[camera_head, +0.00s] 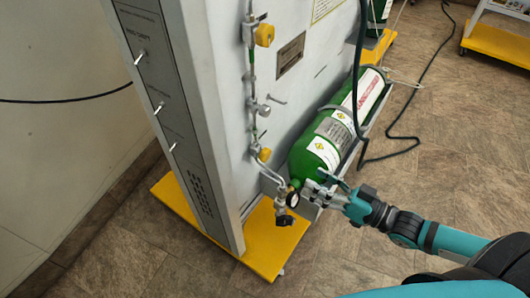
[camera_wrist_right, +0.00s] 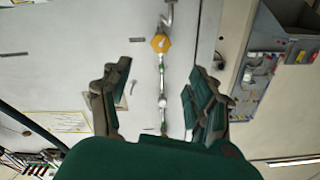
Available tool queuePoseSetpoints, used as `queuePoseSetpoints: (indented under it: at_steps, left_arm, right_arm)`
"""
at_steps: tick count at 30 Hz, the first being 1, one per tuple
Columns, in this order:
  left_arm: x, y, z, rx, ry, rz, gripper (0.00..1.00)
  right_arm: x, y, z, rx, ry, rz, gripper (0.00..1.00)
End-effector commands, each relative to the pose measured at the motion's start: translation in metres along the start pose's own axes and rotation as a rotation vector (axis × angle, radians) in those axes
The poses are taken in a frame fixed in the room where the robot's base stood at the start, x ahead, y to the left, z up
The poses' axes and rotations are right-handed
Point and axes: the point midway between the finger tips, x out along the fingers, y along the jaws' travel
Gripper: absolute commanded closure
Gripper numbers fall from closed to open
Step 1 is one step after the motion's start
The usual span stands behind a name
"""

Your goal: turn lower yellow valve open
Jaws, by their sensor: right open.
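The lower yellow valve (camera_head: 264,155) sits on the vertical pipe of the pale panel in the head view, above the slanted pipe to the gauge. In the right wrist view a yellow valve (camera_wrist_right: 160,43), apparently the lower one, lies beyond the spread fingers and roughly between them. My right gripper (camera_head: 316,182) is open and empty, in front of the green cylinder's lower end, to the right of and below the valve. Its fingers also show in the wrist view (camera_wrist_right: 158,85). It appears apart from the valve. My left gripper is not in view.
An upper yellow valve (camera_head: 264,35) and a middle metal valve (camera_head: 262,108) share the pipe. A round gauge (camera_head: 293,199) hangs near my right gripper. The green cylinder (camera_head: 318,145) stands tilted beside the panel. A dark hose (camera_head: 357,80) runs behind. The yellow base (camera_head: 270,240) juts out below.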

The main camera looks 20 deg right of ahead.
Motion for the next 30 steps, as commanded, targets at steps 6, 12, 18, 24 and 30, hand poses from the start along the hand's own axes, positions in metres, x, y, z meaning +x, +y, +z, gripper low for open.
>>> queuePoseSetpoints:
  at_steps: [6,12,18,24,30]
  left_arm:
    - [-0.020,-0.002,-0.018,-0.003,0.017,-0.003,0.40]
    - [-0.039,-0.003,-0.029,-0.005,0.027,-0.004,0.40]
    - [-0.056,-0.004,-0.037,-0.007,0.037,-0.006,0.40]
    - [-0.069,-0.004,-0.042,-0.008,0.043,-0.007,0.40]
    - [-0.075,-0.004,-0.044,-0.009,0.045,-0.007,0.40]
  right_arm:
    - [0.039,0.000,0.000,-0.003,0.006,-0.003,0.40]
    - [0.075,0.000,-0.001,-0.003,0.005,-0.002,0.40]
    - [0.111,0.000,0.000,-0.002,0.005,-0.002,0.40]
    - [0.141,0.000,0.000,-0.003,0.003,-0.001,0.40]
    - [0.155,-0.001,0.000,-0.002,0.000,-0.001,0.40]
